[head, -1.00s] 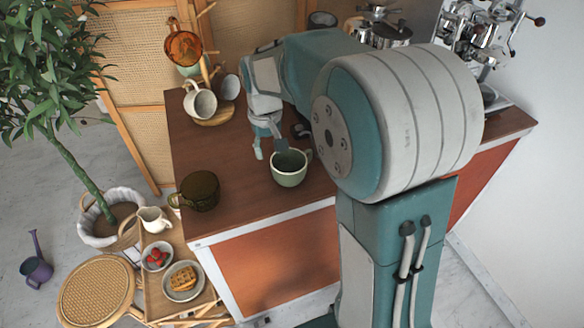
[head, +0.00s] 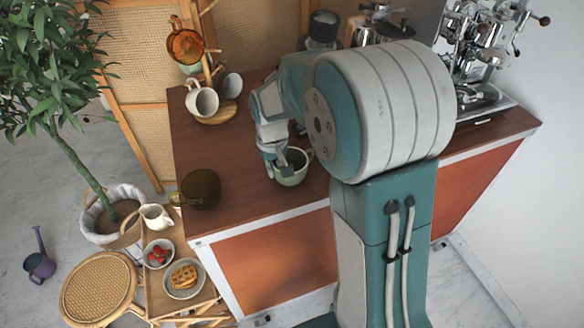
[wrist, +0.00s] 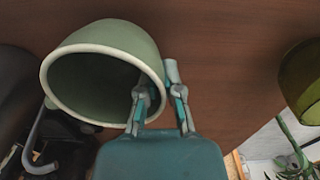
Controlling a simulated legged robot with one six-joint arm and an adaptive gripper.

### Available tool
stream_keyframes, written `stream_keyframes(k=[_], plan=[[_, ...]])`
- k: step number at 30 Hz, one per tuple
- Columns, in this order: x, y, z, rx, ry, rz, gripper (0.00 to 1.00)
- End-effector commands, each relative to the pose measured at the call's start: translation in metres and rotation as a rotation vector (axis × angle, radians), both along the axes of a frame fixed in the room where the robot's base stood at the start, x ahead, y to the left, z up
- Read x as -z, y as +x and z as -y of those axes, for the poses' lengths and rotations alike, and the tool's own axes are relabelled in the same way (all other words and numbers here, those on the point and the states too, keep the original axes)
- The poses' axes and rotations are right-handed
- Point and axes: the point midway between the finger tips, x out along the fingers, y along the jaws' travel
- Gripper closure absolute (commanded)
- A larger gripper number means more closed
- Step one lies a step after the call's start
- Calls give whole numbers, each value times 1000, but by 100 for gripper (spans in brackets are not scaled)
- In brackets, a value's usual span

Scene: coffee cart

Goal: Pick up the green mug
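The green mug (head: 291,176) stands upright on the brown counter in the head view, its pale rim partly hidden by my gripper. In the wrist view the mug (wrist: 118,36) fills the upper left, with its mouth facing the camera. My gripper (head: 277,170) is at the left part of the mug's rim in the head view. In the wrist view my gripper (wrist: 157,86) has one finger over the mouth and the other outside the wall, with the rim between them. A gap shows between the fingers, and firm contact cannot be seen.
A dark olive glass mug (head: 201,188) stands left on the counter (head: 235,205). Behind are a white mug (head: 203,101) and a wooden mug stand (head: 228,108). An espresso machine (head: 485,60) is at the back right. A low tray table with bowls (head: 184,278) stands left of the counter.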

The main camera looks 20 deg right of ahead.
Motion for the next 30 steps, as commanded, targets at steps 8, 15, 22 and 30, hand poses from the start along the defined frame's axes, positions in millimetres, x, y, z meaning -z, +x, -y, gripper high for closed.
stream_keyframes(k=[8,15,22,30], plan=[[1,0,-1,0,-1,-1,100],[-5,0,-1,0,-1,0,100],[-36,-2,-3,-2,-1,4,100],[-86,-37,-26,-4,-1,7,100]])
